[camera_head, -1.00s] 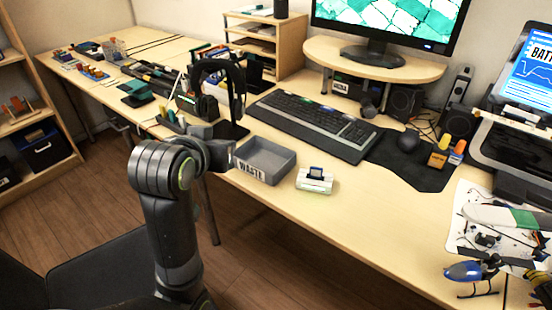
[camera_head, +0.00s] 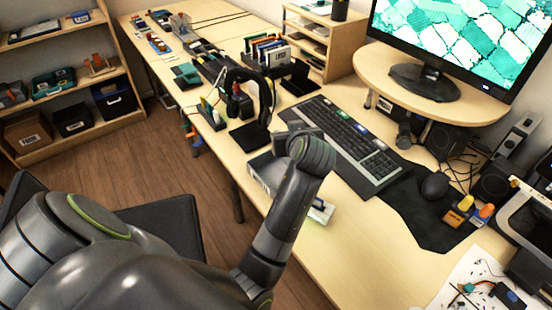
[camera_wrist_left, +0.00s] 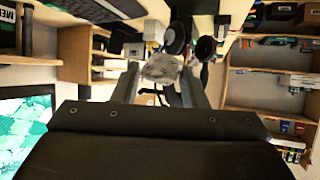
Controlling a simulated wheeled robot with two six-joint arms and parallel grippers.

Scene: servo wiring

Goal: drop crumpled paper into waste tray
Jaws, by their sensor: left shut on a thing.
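The crumpled paper (camera_wrist_left: 162,68) is a pale grey-white ball between the fingertips of my left gripper (camera_wrist_left: 160,84) in the left wrist view. The two fingers are closed against its sides. In the head view the gripper's fingers and the paper are hidden behind my left wrist. The grey waste tray (camera_head: 262,171) stands on the desk's front edge. My left forearm and wrist cover much of it, and only its left part shows. I cannot tell from this view whether the paper is over the tray. My right gripper is not in view.
The front desk area right of that is clear.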

